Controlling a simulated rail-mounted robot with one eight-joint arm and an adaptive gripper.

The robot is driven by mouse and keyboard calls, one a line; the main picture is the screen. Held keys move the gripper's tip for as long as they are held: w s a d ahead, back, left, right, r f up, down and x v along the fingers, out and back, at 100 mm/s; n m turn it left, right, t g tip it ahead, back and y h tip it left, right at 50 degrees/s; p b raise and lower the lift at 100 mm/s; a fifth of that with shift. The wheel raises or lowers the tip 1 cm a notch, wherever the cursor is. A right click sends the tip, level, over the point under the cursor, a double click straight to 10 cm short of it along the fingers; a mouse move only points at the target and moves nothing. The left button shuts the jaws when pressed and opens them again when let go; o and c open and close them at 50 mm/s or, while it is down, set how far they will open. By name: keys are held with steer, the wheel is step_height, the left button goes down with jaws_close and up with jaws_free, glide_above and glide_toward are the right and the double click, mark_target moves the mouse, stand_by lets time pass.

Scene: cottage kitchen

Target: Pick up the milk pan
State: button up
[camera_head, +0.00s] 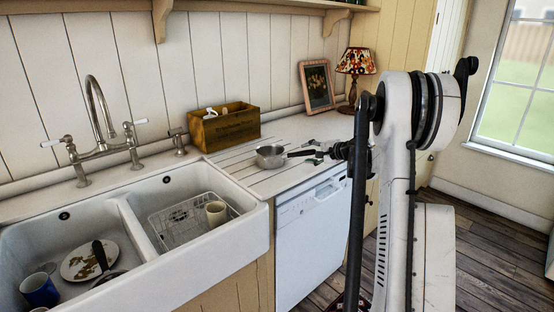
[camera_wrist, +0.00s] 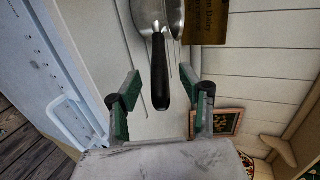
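The milk pan (camera_head: 270,157) is a small metal pan with a dark handle. It sits upright on the white counter right of the sink, its handle pointing right toward my gripper (camera_head: 320,153). In the wrist view the pan (camera_wrist: 148,14) is cut off by the top edge. Its black handle (camera_wrist: 160,78) runs down between the two green-padded fingers of my gripper (camera_wrist: 160,84). The fingers are spread, with a gap on each side of the handle. I cannot tell whether the fingertips are level with the handle in depth.
A wooden box (camera_head: 228,128) stands behind the pan. A picture frame (camera_head: 317,87) and a lamp (camera_head: 356,65) stand at the back right. The double sink (camera_head: 245,238) lies left, holding a wire rack, a mug, a plate and a blue cup. A dishwasher (camera_head: 310,230) is below the counter.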

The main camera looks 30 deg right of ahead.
mark_target(303, 153)
steer(key=x, duration=0.3)
steer(key=shift+w+f, duration=0.2)
steer(key=shift+w, duration=0.15)
steer(key=shift+c, duration=0.3)
jaws_close()
